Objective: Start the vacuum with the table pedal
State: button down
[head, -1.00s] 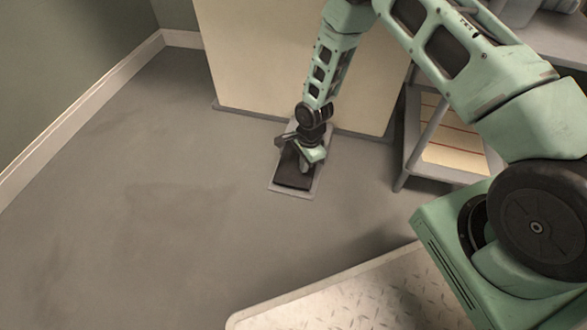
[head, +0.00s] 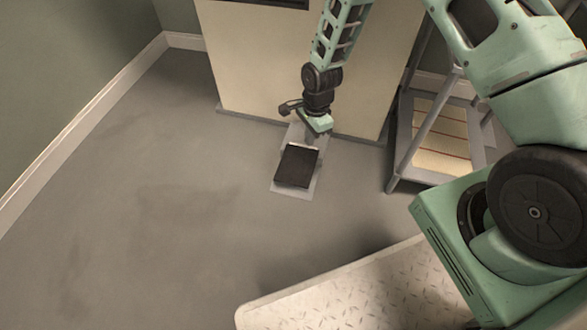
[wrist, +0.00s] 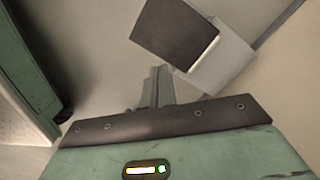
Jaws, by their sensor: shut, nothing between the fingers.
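The pedal (head: 297,166) is a dark, flat pad on a light grey base plate (head: 280,189) on the floor. It lies in front of the cream panel. In the wrist view the dark pad (wrist: 175,30) shows at the top, with its pale plate (wrist: 222,62) to the right. My gripper (head: 311,141) is shut and empty. It is above the far end of the pedal and looks apart from it. In the wrist view its closed fingers (wrist: 157,86) are below the pad in the picture. No vacuum light or gauge is seen.
A large cream panel (head: 300,70) stands close behind the pedal. A grey-framed stand (head: 400,160) with a low shelf (head: 441,130) is to the right. A skirting board (head: 85,130) runs along the left wall. The floor left of the pedal is clear.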

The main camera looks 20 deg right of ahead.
jog(key=shift+d+r+p, duration=0.1)
jog(key=shift+r+p, duration=0.2)
jog(key=shift+r, duration=0.85)
